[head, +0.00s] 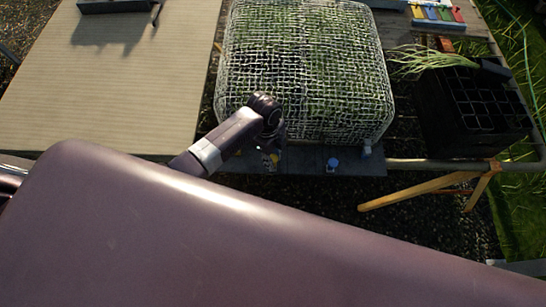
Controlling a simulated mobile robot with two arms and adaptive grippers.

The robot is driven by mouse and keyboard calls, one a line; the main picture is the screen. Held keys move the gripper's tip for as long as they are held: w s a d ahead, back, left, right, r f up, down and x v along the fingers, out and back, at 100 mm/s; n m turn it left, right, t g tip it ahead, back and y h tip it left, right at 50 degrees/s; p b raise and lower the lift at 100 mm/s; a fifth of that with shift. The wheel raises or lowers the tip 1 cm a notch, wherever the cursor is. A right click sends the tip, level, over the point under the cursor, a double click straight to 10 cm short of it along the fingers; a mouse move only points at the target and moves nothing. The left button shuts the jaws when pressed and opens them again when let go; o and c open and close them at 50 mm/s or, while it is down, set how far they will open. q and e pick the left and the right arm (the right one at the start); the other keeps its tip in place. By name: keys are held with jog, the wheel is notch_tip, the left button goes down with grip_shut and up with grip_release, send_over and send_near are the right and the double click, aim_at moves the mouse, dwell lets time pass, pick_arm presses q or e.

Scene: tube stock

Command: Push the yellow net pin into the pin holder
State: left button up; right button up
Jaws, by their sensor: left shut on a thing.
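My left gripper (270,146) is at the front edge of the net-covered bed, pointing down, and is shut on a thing. A small yellow spot shows at its tips, which I take as the yellow net pin (273,158); most of it is hidden by the gripper. A small blue piece (332,164) stands on the dark front ledge to the right of the gripper. I cannot tell whether it is a pin or a holder, or whether the yellow pin touches a holder. My right gripper is not in view.
A white wire net (305,70) covers green plants behind the gripper. A black cell tray (478,100) stands at the right, with coloured blocks (437,14) behind it. A beige board (105,75) lies at the left. My own arm link fills the lower foreground.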

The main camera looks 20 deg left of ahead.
pick_arm(q)
jog(key=shift+f+b, duration=0.5)
jog(key=shift+f, duration=0.3)
jog(key=o, duration=1)
jog(key=shift+r, duration=0.1)
jog(key=shift+o, duration=0.5)
jog(key=o, duration=1)
jog(key=shift+w+r, duration=0.1)
jog(key=shift+r, duration=0.05)
jog(key=shift+r+p, duration=0.15)
jog(key=shift+p, duration=0.15)
jog(key=shift+d+r+p, duration=0.1)
jog(key=shift+r+p, duration=0.9)
jog(key=shift+p, duration=0.05)
